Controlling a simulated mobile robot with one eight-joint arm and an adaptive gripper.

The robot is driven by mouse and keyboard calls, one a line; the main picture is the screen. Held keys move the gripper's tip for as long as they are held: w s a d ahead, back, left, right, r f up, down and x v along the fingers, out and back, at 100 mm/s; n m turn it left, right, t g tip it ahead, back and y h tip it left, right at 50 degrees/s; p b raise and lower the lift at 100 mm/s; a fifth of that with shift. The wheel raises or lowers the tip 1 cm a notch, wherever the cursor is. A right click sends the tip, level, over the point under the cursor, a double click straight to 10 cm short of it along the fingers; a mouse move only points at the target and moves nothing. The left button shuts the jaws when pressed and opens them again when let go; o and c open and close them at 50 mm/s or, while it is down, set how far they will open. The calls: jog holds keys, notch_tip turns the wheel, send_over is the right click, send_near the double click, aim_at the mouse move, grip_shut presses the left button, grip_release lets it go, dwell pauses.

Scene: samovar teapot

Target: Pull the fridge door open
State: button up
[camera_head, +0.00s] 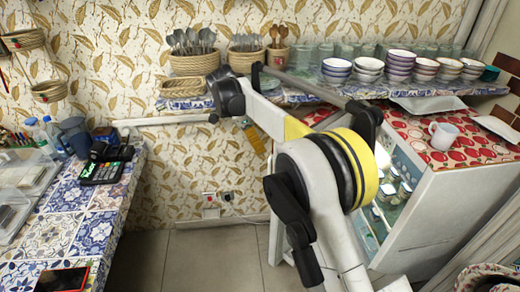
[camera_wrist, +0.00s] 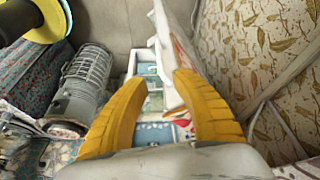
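The white fridge (camera_head: 445,205) stands at the right in the head view, with a red-and-white patterned top. Jars show through its front side, partly hidden by my arm; I cannot tell how far its door is open. My gripper (camera_wrist: 160,82) has two yellow fingers spread apart in the wrist view. A white panel edge with red patches (camera_wrist: 170,62) lies beyond and between the fingertips. I cannot tell whether it is the fridge door or whether a finger touches it. In the head view my arm hides most of the gripper.
A shelf of stacked bowls (camera_head: 398,62) and utensil baskets (camera_head: 195,62) runs along the wall. A white mug (camera_head: 443,135) stands on the fridge. A grey cylindrical heater-like object (camera_wrist: 82,85) shows in the wrist view.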

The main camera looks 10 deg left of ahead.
jog(key=shift+c, duration=0.5)
jog(key=shift+f, duration=0.1)
jog(key=c, duration=0.6)
jog(key=shift+d+f+n, duration=0.25)
jog(key=shift+f+n, duration=0.1)
jog(key=shift+n, duration=0.15)
grip_shut()
jog(key=s+d+f+n+t+y+b, duration=0.25)
jog(key=s+d+f+n+y, duration=0.45)
jog(key=n, duration=0.8)
jog(key=w+a+f+h+b, duration=0.1)
jog(key=w+f+b, duration=0.5)
jog(key=f, duration=0.4)
jog(key=shift+w+a+f+g, duration=0.2)
jog(key=shift+w+a+g, duration=0.15)
jog(key=shift+g, duration=0.1)
